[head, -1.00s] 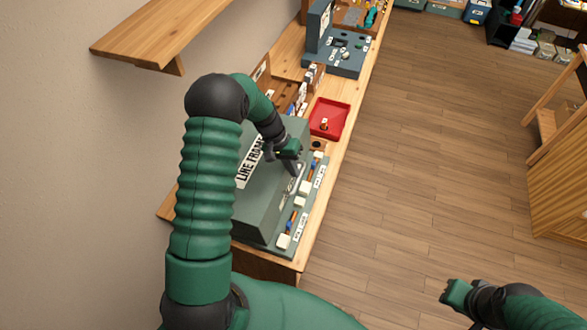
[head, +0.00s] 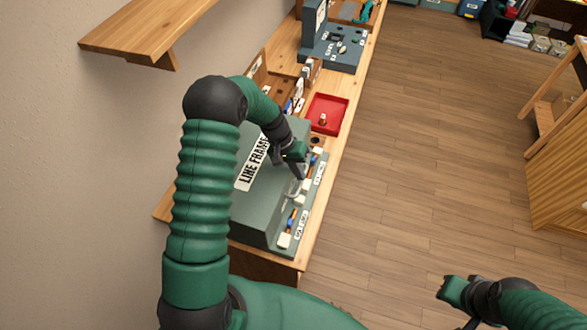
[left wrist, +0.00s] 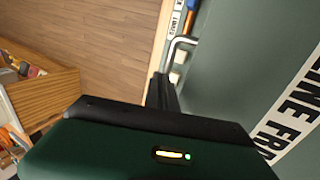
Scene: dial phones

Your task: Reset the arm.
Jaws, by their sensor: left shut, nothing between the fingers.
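My left arm reaches over a grey-green box labelled "LINE FRAME" (head: 250,215) on the wooden bench. My left gripper (head: 301,172) is shut and empty, just above the box's right side near its metal handle (head: 294,193). In the left wrist view the shut fingers (left wrist: 161,92) show close to the handle (left wrist: 178,46); I cannot tell whether they touch it. My right gripper (head: 449,290) is at the lower right, over the floor and away from the bench; its fingers are too unclear to judge.
A red tray (head: 326,114) with a small peg-like item stands beyond the box. A grey dial unit (head: 335,48) is farther back. A wooden shelf (head: 150,30) juts from the wall at upper left. The floor (head: 430,170) to the right is clear.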

